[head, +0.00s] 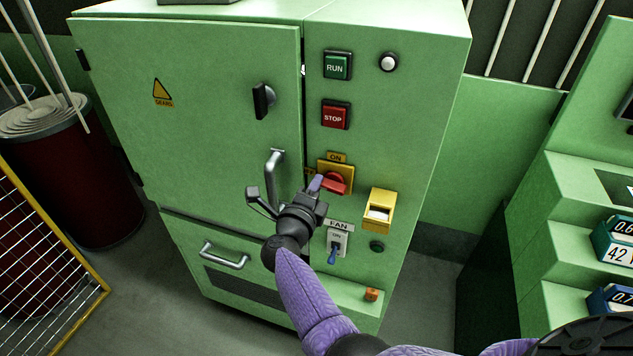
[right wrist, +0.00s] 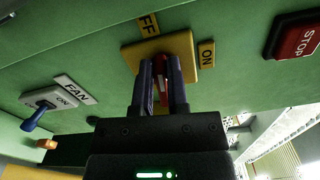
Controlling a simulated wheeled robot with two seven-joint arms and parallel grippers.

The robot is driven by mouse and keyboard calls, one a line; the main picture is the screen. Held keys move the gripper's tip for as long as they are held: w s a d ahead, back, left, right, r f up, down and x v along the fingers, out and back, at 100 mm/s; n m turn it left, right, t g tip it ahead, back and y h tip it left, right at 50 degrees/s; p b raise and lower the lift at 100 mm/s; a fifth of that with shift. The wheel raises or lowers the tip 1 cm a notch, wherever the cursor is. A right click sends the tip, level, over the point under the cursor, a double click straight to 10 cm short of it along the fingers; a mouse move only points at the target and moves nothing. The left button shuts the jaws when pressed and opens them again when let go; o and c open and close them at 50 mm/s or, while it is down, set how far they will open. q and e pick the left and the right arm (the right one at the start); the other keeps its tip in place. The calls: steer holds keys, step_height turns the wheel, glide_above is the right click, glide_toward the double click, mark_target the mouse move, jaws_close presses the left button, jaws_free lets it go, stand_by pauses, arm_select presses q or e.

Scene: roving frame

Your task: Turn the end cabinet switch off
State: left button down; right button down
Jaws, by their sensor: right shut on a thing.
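The end cabinet is the green cabinet (head: 215,120) in the middle of the head view. Its rotary switch has a red handle (head: 336,184) on a yellow plate (head: 347,170), with an ON label (head: 336,157) above it. The right wrist view shows the red handle (right wrist: 162,68), the ON label (right wrist: 207,53) to the right and the partly hidden OFF label (right wrist: 148,24) above the plate. My right gripper (right wrist: 160,82) is shut on the red handle, which appears roughly lined up with the OFF label; the fingers hide part of it. My left gripper is not in view.
Near the switch are a green RUN button (head: 338,66), a red STOP button (head: 335,115), a yellow box (head: 379,210) and the FAN toggle (head: 334,247). A door handle (head: 272,172) sticks out close left of my gripper. A yellow-framed mesh (head: 40,250) stands at left.

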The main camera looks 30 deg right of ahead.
steer(key=shift+f+n, duration=0.25)
steer(key=shift+n, duration=0.55)
steer(key=c, duration=0.6)
jaws_free()
